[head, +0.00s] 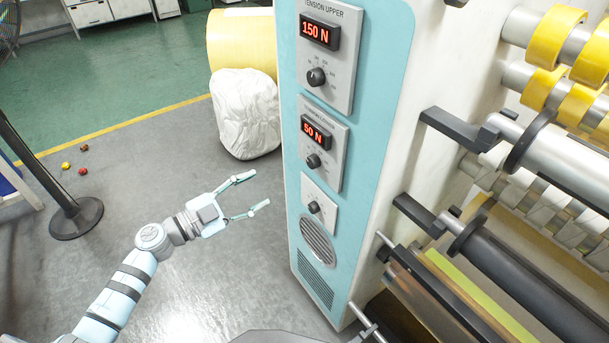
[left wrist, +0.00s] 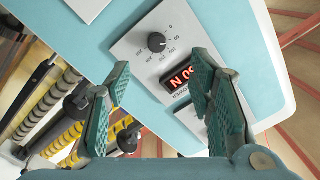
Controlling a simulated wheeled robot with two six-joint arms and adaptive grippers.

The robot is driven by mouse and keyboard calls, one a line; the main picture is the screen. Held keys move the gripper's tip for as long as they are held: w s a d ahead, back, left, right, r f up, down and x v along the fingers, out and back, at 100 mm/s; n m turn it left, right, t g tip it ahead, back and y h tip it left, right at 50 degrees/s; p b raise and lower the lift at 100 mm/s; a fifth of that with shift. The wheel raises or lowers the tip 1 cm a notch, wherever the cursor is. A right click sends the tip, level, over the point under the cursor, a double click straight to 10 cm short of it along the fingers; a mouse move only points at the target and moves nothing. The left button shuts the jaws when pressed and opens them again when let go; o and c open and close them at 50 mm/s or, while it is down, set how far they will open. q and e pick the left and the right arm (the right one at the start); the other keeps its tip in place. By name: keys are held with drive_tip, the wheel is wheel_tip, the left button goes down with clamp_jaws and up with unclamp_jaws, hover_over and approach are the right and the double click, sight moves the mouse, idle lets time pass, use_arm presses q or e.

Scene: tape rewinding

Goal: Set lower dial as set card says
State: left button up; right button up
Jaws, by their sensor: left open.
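The lower tension panel (head: 323,143) is on the light blue face of the machine, with a red display (head: 316,132) reading 50 N. Its black lower dial (head: 313,160) is below the display. The dial also shows in the left wrist view (left wrist: 157,42), beside the upside-down display (left wrist: 181,83). My left gripper (head: 259,189) is open and empty, left of the machine face, apart from the dial. In the left wrist view its two green-padded fingers (left wrist: 160,64) frame the panel. I see no set card. My right gripper is not in view.
The upper tension panel has a display (head: 319,32) reading 150 N and its own dial (head: 316,76). A third small dial (head: 314,207) sits below. Rollers (head: 560,150) fill the right. A white wrapped roll (head: 245,112) and a black post base (head: 76,217) stand on the floor.

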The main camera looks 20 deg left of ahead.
sight(309, 163)
use_arm(q)
drive_tip(key=shift+m+h, duration=0.3)
drive_tip(key=shift+m, duration=0.1)
drive_tip(key=x, duration=1.4)
drive_tip(key=shift+s+d+r, duration=0.1)
drive_tip(key=shift+d+r, duration=0.1)
drive_tip(key=shift+d, duration=0.3)
clamp_jaws()
